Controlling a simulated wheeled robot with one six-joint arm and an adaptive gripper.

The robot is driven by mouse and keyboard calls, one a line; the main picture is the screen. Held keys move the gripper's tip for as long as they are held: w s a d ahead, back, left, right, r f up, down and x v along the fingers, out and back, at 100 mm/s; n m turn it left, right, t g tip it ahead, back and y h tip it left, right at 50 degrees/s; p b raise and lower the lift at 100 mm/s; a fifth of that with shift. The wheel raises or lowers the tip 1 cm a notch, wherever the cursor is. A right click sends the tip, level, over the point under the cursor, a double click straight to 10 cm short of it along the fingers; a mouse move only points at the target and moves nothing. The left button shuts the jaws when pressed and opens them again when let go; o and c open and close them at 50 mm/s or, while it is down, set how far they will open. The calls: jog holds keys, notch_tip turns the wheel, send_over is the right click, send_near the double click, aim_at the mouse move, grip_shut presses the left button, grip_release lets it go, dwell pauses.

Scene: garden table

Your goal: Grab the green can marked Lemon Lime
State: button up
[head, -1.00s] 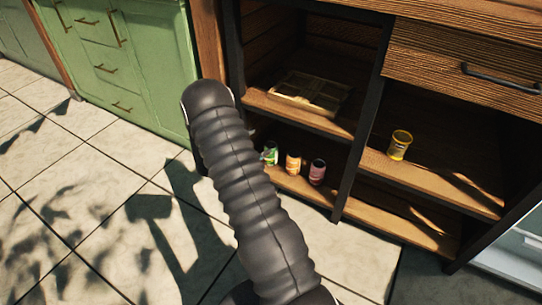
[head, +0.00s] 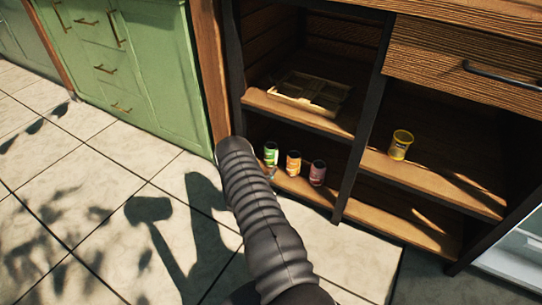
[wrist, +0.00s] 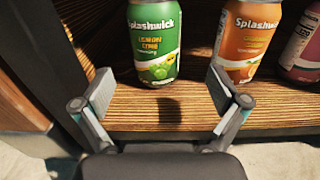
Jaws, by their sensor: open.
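The green can (wrist: 153,42) marked Lemon Lime stands upright on the lower wooden shelf, and it also shows in the head view (head: 271,154) as the leftmost of three cans. My gripper (wrist: 160,88) is open and empty, low in front of the shelf. Its two fingers are apart, with the green can just beyond and roughly between them, not touching. The can's top is cut off in the wrist view. My gripper is mostly hidden behind my arm in the head view.
An orange can (wrist: 245,40) stands right of the green one, near my right finger. A pink-red can (wrist: 302,45) stands further right. A divided tray (head: 309,94) lies on the shelf above. A yellow can (head: 400,144) stands in the right compartment. A dark post borders the shelf's left side.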

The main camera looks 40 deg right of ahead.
aim_at(271, 154)
jog(key=shift+w+r+x, duration=0.1)
jog(key=shift+x, duration=1.9)
jog(key=shift+w+r+x, duration=0.1)
jog(key=shift+x, duration=1.9)
jog(key=shift+a, duration=0.15)
jog(key=c, duration=1.6)
